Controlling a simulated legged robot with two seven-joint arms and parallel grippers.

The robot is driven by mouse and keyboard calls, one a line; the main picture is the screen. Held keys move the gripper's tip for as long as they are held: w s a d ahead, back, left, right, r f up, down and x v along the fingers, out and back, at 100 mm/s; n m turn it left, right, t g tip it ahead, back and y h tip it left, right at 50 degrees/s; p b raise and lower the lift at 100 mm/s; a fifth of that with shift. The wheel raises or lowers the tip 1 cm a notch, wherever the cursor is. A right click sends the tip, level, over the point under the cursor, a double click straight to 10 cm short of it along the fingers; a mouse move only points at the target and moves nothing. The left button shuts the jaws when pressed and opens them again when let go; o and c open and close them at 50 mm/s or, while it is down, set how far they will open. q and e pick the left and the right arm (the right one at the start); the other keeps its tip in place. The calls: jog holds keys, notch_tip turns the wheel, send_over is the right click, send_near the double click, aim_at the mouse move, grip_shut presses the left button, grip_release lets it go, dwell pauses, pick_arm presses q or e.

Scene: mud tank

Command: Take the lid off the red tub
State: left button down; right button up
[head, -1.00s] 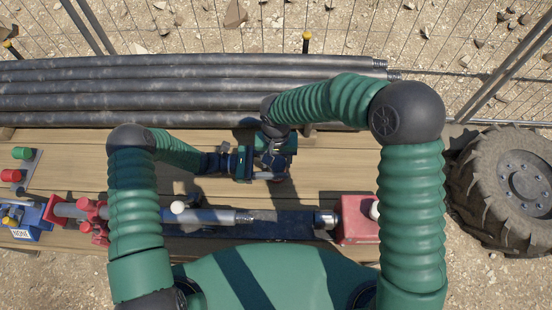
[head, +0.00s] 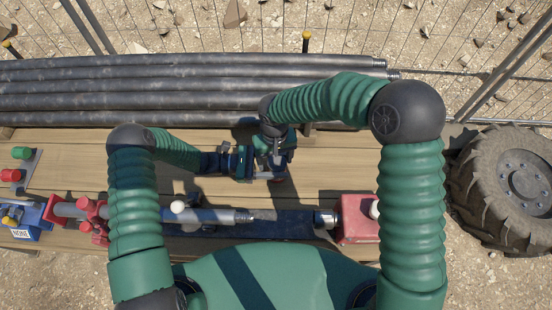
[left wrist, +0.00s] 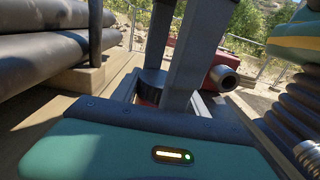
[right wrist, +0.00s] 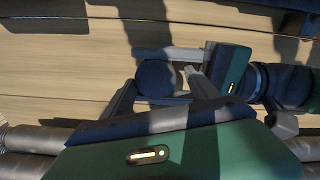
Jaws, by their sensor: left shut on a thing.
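The red tub (left wrist: 148,101) shows as a small red patch between my left gripper's fingers in the left wrist view, with a dark ribbed part above it. In the right wrist view its dark round lid (right wrist: 156,77) is seen from above. My left gripper (head: 256,164) is shut on the tub from the side. My right gripper (right wrist: 160,92) is above, with one finger on each side of the lid. Whether those fingers press on the lid cannot be made out. In the head view the grippers hide most of the tub.
Dark pipes (head: 180,88) lie along the back of the wooden deck (head: 340,160). In front are a red box (head: 356,222) and a long pipe assembly (head: 215,216). A tyre (head: 508,188) stands at the right. Red and green caps (head: 21,153) are at the far left.

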jog(key=shift+d+r, duration=0.1)
jog(key=shift+d, duration=0.05)
notch_tip(320, 180, up, 4)
jog(key=shift+r, duration=0.15)
jog(key=shift+c, duration=0.2)
jog(key=shift+s+r+m, duration=0.2)
jog(key=shift+r+m, duration=0.3)
jog(key=shift+m, duration=0.1)
jog(key=shift+w+r+m, duration=0.1)
jog(key=shift+r+m, duration=0.8)
jog(key=shift+r, duration=0.05)
jog(key=shift+d, duration=0.1)
notch_tip(320, 180, down, 8)
jog(key=shift+r, duration=0.25)
jog(key=c, duration=1.5)
jog(key=n, duration=0.3)
